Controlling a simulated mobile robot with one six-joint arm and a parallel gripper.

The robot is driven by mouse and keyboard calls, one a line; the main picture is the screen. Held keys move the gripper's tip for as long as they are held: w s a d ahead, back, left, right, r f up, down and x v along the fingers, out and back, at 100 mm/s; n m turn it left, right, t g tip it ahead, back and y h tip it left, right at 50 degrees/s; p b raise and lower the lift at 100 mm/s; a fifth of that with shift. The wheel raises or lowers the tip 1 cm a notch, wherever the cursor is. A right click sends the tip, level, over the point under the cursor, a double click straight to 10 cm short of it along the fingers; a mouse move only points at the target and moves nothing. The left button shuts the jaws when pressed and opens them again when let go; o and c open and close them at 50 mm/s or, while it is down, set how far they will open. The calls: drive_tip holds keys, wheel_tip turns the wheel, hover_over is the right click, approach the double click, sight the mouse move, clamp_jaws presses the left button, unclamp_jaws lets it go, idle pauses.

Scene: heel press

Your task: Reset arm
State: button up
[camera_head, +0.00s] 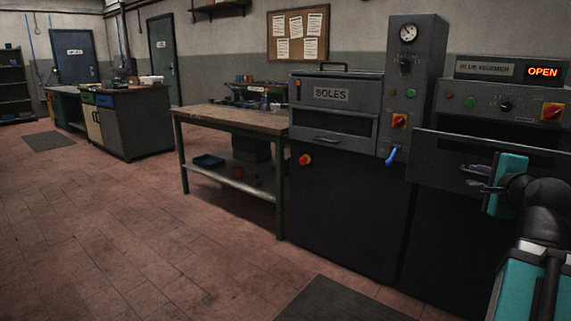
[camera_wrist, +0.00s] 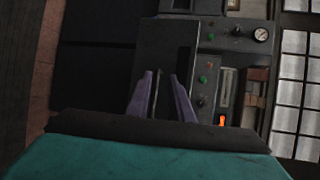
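My gripper (camera_head: 474,175) is at the right, in front of the grey glue warmer (camera_head: 510,98). In the wrist view my gripper (camera_wrist: 160,75) shows two purple-grey fingers spread apart, with a gap between the tips. No held object can be made out between them. My teal and black arm comes in from the lower right. The warmer's sign (camera_head: 543,72) reads OPEN in orange. Its front panel (camera_head: 445,150) has a dark gap above it. A bar handle shows near the fingers; I cannot tell whether they touch it.
The SOLES cabinet (camera_head: 331,95) stands left of the warmer, with a blue lever (camera_head: 391,156) on the column beside it. A workbench (camera_head: 225,117) with a lower shelf stands further left.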

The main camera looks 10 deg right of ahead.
drive_tip(key=w+a+f+n+g+y+p, duration=0.1)
drive_tip(key=w+a+f+g+y+p, duration=0.15)
drive_tip(key=w+a+f+p, duration=0.5)
drive_tip(key=w+a+f+n+g+y+p, duration=0.1)
drive_tip(key=w+a+f+y+p, duration=0.15)
drive_tip(key=w+a+f, duration=0.55)
drive_tip(key=s+a+f+n+g+y+p, duration=0.1)
drive_tip(key=s+a+f+n+g+p, duration=0.2)
drive_tip(key=a+f, duration=0.55)
drive_tip(key=s+a+f+n+g+y+p, duration=0.1)
drive_tip(key=s+a+f+g+p, duration=0.25)
drive_tip(key=f, duration=0.75)
drive_tip(key=s+a+f+n+g+p, duration=0.45)
drive_tip(key=s+a+f+p, duration=0.35)
drive_tip(key=s+a+f, duration=0.6)
drive_tip(key=s+d+f+n+g+h+p, duration=0.1)
drive_tip(key=s+f+n+g, duration=0.1)
drive_tip(key=s+n, duration=0.4)
drive_tip(key=s+d+f+n+g+h+p, duration=0.1)
drive_tip(key=s+n, duration=0.5)
drive_tip(key=s, duration=0.9)
wheel_tip(320, 180, down, 2)
drive_tip(key=shift+s+d+f+g+p, duration=0.2)
drive_tip(key=shift+s+g+p, duration=0.3)
drive_tip(key=shift+g, duration=0.65)
drive_tip(key=shift+w+n, duration=0.1)
drive_tip(key=shift+n, duration=0.15)
